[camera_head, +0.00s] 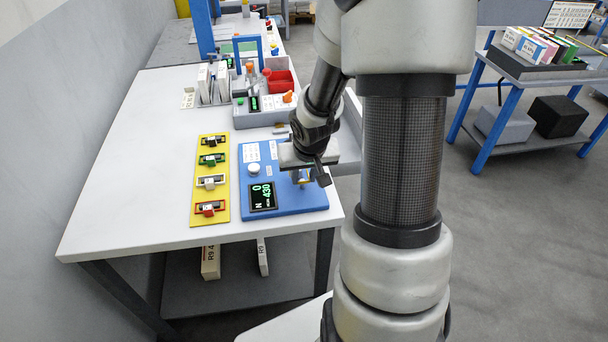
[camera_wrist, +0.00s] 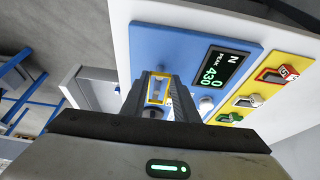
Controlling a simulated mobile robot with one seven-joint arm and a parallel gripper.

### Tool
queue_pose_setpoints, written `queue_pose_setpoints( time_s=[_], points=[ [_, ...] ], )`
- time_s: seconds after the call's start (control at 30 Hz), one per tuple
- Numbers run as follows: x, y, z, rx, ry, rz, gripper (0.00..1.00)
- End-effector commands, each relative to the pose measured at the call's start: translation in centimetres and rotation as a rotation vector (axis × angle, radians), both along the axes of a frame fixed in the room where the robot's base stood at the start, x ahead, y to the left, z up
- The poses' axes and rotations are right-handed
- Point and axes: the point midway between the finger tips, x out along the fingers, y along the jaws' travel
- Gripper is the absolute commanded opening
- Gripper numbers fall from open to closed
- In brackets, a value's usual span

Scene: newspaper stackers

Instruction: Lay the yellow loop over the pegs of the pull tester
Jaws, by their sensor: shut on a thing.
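My gripper (camera_wrist: 158,98) is shut on the yellow loop (camera_wrist: 159,74), a small rectangular frame that shows between the two fingers in the wrist view. The gripper is over the right part of the blue pull tester (camera_wrist: 165,47). The tester also shows in the head view (camera_head: 288,201), with a display reading N 0 and 430 and a round white knob. In the head view my gripper (camera_head: 311,178) and arm cover much of the tester's right side, and only a bit of yellow shows. I cannot make out the pegs, or whether the loop touches them.

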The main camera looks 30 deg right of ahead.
Motion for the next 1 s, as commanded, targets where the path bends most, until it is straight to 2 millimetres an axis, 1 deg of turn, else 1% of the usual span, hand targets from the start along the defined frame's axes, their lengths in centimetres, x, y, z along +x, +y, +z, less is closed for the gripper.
queue_pose_setpoints(
  time_s=[1.0],
  points=[
    [0.0, 0.0, -2.2, 0.0, 0.0, 0.001, 0.06]
  ],
)
